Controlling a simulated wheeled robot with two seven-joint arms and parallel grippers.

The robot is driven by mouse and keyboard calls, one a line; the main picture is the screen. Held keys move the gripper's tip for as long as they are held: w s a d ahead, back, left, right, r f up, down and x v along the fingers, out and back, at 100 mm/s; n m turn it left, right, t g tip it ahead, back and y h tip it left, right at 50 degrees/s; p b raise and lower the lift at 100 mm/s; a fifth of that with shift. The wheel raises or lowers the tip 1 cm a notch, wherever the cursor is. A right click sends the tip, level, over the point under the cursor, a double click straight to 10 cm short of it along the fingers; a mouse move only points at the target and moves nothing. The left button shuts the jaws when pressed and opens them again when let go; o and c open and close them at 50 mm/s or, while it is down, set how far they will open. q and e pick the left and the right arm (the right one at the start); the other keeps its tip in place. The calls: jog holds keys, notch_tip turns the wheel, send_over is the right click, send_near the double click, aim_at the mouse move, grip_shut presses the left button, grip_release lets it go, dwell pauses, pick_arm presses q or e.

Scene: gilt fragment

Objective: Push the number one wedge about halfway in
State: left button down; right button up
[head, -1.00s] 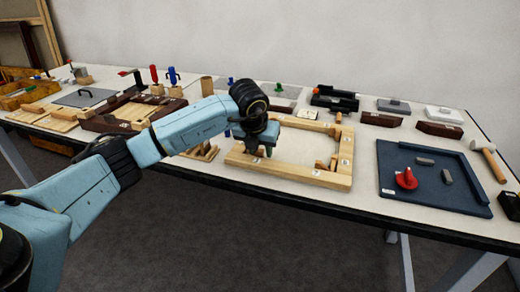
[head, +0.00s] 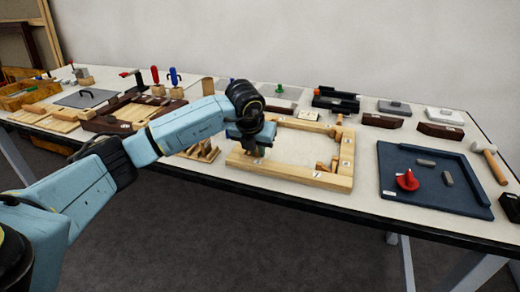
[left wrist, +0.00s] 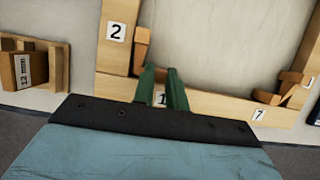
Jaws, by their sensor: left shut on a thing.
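A light wooden frame (head: 290,172) lies on the table, with wedges at its near corners. My left gripper (head: 258,151) is at the near left corner, pointing down. In the left wrist view its green fingers (left wrist: 162,72) are closed together over the near bar, beside the label 1 (left wrist: 161,99). They are shut on the number one wedge, which they mostly hide, so its depth cannot be told. Another wedge (left wrist: 141,50) sits against the left bar by the label 2 (left wrist: 115,32). My right gripper is not in view.
A dark blue tray (head: 450,207) with a red piece (head: 407,181) and grey blocks lies to the right. A mallet (head: 489,162) lies beyond it. Wooden parts (head: 205,151) stand left of the frame. The frame's middle is clear.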

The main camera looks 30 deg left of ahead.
pick_arm(q)
jog(key=c, duration=1.4)
grip_release()
jog(key=shift+r, duration=0.15)
